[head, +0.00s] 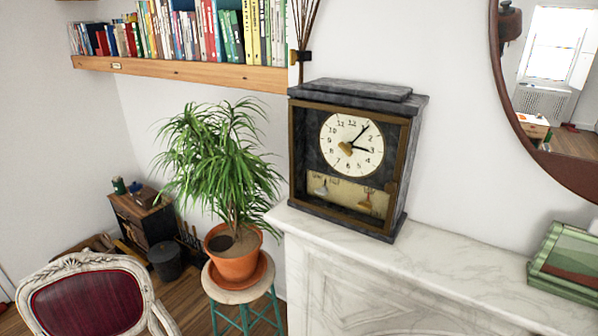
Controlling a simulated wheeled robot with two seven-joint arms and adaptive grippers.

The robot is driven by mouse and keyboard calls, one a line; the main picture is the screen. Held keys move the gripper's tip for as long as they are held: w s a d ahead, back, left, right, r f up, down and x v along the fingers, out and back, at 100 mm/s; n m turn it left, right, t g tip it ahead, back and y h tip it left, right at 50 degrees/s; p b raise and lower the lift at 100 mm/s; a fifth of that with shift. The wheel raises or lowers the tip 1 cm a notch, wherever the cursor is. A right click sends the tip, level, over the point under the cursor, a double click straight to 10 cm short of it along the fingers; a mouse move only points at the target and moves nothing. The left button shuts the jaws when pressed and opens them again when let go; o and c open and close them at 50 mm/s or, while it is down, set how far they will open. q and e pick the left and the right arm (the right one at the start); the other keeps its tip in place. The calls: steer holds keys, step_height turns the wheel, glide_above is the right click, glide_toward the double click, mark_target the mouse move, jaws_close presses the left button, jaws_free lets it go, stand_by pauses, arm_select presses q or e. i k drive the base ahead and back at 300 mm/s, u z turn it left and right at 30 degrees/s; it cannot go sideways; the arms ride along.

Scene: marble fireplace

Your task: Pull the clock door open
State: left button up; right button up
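A dark stone-like mantel clock (357,99) stands upright on the white marble mantelpiece (455,262). Its front has a brass-coloured door frame (399,158) around a pale round dial (336,130) with black numerals and hands. Below the dial is a cream panel (345,190) with small hanging parts. The door looks closed against the case. A small dark spot on the frame's right side may be a knob, but it is too small to tell. Neither of my grippers is in view.
A potted plant (222,165) stands on a stool (243,296) left of the mantel. A wooden bookshelf (190,73) hangs above it. A round mirror (507,75) hangs at the right. The mantel between clock and picture is clear.

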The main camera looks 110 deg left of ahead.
mark_target(391, 188)
steer(key=u, duration=1.45)
steer(key=k, duration=0.9)
steer(key=u, duration=1.6)
